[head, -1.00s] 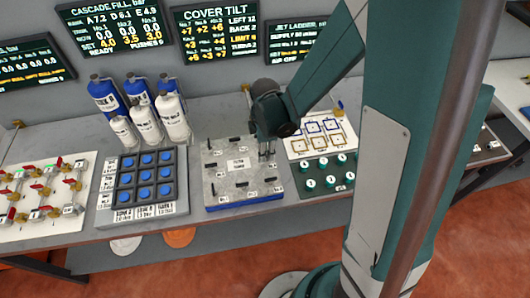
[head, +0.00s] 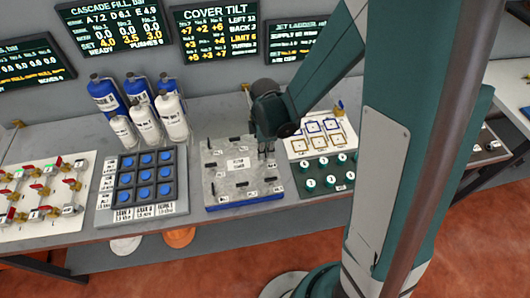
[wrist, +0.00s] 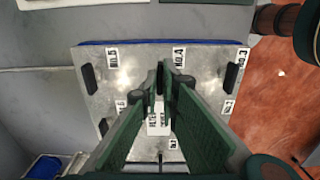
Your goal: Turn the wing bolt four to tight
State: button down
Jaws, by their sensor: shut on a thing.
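A grey metal cover (head: 222,190) on a blue base lies on the bench, with black wing bolts and numbered labels around it. In the wrist view the NO.4 label (wrist: 178,57) is beside the fingertips at the cover's edge. My gripper (head: 266,153) is over the cover's right side in the head view. In the wrist view my gripper (wrist: 166,72) is shut on wing bolt four, which its fingers largely hide. The bolt by NO.5 (wrist: 88,79) and the one by NO.3 (wrist: 230,75) stand free on either side.
The COVER TILT screen (head: 216,33) hangs behind the bench. A blue-button panel (head: 144,177) and several bottles (head: 146,117) stand left of the cover.

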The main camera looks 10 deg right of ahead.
jog(key=m+b, duration=0.2)
jog(key=m, duration=0.1)
jog(key=shift+f+b, duration=0.15)
jog(key=shift+b, duration=0.2)
jog(key=m+b, duration=0.2)
jog(key=m, duration=0.3)
jog(key=m+b, duration=0.2)
jog(key=m, duration=0.2)
jog(key=shift+m+b, duration=0.75)
jog(key=shift+m, duration=1.25)
jog(key=c, duration=2.6)
grip_release()
